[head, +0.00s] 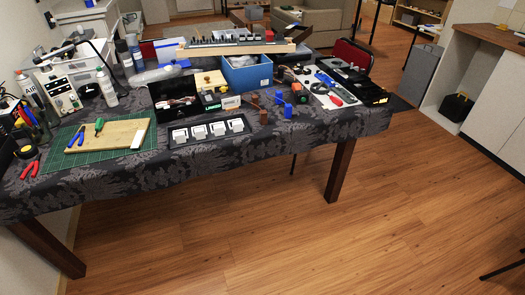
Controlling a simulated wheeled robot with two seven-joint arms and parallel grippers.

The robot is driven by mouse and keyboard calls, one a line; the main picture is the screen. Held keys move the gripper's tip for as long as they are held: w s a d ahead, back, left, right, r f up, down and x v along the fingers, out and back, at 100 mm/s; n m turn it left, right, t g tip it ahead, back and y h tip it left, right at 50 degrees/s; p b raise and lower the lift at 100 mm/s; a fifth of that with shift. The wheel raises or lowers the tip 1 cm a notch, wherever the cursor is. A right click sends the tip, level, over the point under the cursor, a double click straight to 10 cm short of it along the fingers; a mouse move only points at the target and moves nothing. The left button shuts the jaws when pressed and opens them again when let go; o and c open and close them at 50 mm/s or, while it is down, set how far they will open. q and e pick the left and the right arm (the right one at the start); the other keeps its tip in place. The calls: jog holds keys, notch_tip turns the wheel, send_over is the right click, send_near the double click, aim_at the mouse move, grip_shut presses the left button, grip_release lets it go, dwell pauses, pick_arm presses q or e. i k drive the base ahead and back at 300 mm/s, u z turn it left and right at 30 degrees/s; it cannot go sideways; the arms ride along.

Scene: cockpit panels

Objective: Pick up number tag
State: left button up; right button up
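No piece with readable numbers shows at this size, so I cannot tell which thing is the number tag. A small white piece (138,139) lies at the right end of a wooden board (110,132) on a green cutting mat (52,166). A black panel (176,142) with several white square pieces (218,129) lies near the table's front edge. Neither of my grippers is in view.
The cloth-covered table (190,165) is crowded: red-handled pliers (30,167), a green-handled tool (99,126), a black box (172,92), a blue bin (247,75), blue and brown small pieces, and a tool tray (345,85). The wooden floor in front is clear.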

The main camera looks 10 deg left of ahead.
aim_at(218, 127)
jog(key=u, duration=1.4)
jog(key=i, duration=1.1)
jog(key=z, duration=0.4)
jog(key=i, duration=0.85)
jog(key=z, duration=0.8)
